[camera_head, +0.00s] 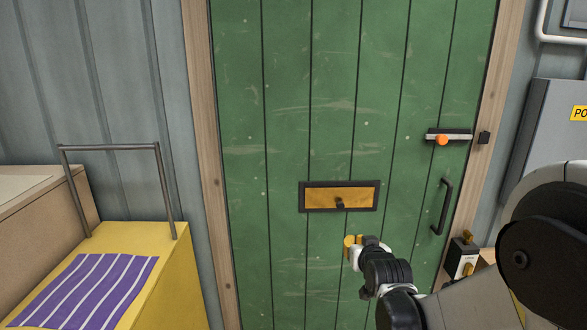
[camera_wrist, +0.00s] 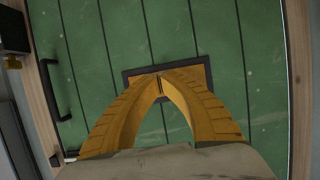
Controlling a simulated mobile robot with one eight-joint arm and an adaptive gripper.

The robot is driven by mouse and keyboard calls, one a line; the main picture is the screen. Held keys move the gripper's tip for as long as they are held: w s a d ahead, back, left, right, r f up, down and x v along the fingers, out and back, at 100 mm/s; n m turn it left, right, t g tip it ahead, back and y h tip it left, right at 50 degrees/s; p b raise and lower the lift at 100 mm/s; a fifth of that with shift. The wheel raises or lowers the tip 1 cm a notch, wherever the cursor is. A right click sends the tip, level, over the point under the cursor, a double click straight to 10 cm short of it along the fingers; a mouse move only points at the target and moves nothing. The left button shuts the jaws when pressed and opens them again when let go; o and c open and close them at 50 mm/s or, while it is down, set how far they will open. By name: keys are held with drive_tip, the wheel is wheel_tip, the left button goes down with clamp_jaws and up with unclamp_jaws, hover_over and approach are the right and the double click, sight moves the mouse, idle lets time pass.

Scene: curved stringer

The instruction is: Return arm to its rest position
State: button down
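My gripper (camera_head: 353,241) is in front of the green door (camera_head: 287,90), a little below and right of the dark-framed, ochre panel (camera_head: 326,198) with a small dark knob. In the wrist view, the two yellow fingers of my gripper (camera_wrist: 160,80) curve in and meet at their tips. I see nothing held between them. Part of the panel's dark frame (camera_wrist: 130,78) shows behind the fingers, which hide much of the panel. My arm reaches in from the lower right in the head view.
The door has a black pull handle (camera_head: 443,207) and a latch with an orange knob (camera_head: 441,140). A grey cabinet (camera_head: 545,120) and small switch box (camera_head: 461,258) are at the right. A yellow bench (camera_head: 180,285) with a striped purple cloth (camera_head: 85,290) and metal rail (camera_head: 165,190) stands left.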

drive_tip(key=s+r+g, duration=0.1)
drive_tip(key=s+g, duration=0.5)
drive_tip(key=s, duration=2.7)
drive_tip(key=shift+r+g, duration=0.4)
